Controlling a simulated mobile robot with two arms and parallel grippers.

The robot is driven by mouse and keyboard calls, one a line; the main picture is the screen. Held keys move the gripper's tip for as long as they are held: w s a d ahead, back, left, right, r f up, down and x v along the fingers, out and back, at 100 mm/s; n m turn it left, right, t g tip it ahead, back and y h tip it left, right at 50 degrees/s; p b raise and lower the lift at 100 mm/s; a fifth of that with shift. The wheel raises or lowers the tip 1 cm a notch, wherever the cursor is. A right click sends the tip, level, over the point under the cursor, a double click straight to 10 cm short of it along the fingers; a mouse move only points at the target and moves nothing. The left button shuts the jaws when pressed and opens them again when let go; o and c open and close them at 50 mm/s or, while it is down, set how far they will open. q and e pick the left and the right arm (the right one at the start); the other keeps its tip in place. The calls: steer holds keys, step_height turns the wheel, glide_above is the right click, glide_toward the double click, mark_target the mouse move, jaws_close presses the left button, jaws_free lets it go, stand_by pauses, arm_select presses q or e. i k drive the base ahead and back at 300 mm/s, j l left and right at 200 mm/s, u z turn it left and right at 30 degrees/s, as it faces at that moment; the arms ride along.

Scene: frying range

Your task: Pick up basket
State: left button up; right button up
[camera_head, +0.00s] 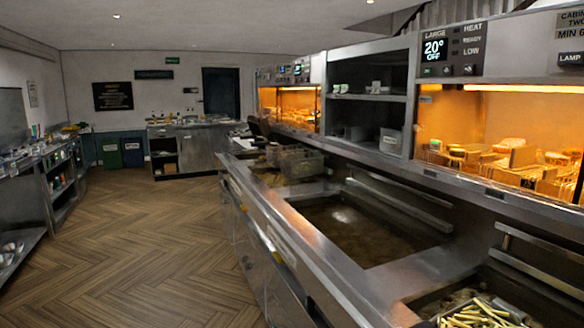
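A grey wire frying basket (298,161) stands at the far end of the frying range, beyond the open oil vat (365,228). I cannot tell what is in it. A second metal container, perhaps also a basket, holds cut chips (476,313) at the bottom right, and the picture's edge cuts it off. Neither of my grippers can be made out in this view.
The steel range front (285,250) runs along the right side of the aisle. Lit heated cabinets (505,140) and shelves (368,105) stand above it. The wooden floor (140,240) is clear. A counter (60,165) lines the left wall.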

mark_target(293, 166)
steer(key=i+j+u, duration=0.4)
steer(key=i+u, duration=0.25)
steer(key=i, duration=0.2)
steer(key=i+u, duration=0.3)
steer(key=i, duration=1.9)
steer(key=i+j+z, duration=0.15)
steer(key=i+z, duration=0.35)
steer(key=i+j+z, duration=0.5)
steer(key=i, duration=0.2)
steer(key=i+j+z, duration=0.5)
